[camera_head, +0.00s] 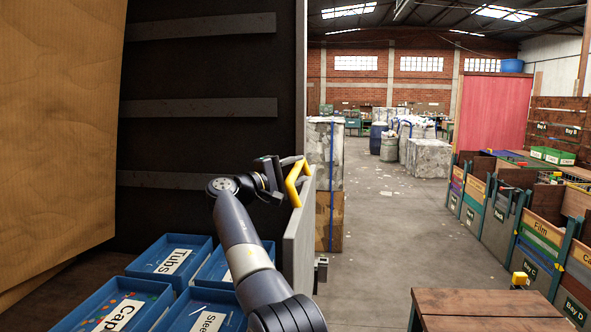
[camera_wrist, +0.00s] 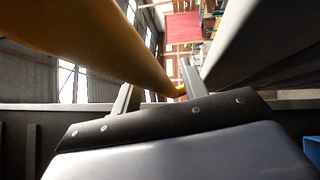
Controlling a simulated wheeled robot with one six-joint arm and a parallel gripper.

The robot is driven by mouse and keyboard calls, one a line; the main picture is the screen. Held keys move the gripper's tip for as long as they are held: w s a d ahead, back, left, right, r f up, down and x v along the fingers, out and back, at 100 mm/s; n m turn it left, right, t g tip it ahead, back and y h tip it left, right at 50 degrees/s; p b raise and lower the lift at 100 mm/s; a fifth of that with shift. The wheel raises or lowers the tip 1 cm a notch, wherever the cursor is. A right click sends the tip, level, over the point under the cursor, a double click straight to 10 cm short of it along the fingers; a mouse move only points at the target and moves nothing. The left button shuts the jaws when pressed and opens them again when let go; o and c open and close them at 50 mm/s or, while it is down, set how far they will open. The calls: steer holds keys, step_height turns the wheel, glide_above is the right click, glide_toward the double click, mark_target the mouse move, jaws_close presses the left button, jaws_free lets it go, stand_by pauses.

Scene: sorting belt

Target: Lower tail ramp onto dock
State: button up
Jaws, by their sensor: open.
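The tail ramp (camera_head: 300,236) is a grey panel standing upright at the right edge of a dark cargo space. A yellow handle (camera_head: 294,187) sticks up at its top. My gripper (camera_head: 294,162) is at this handle, with its jaws open. In the wrist view, my gripper (camera_wrist: 158,78) has its two fingers spread, and the yellow handle (camera_wrist: 110,40) crosses in front of and between them. I cannot tell whether the fingers touch it. The ramp's grey face (camera_wrist: 262,42) shows at upper right there. No surface is clearly identifiable as the dock.
Blue labelled bins, including the Tubs bin (camera_head: 134,270), stand below my arm. A large cardboard box (camera_head: 55,130) fills the left. A wooden-topped table (camera_head: 490,302) is at lower right. Bay crates (camera_head: 500,233) line the right.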

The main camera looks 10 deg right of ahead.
steer(key=shift+c, duration=0.4)
jaws_close()
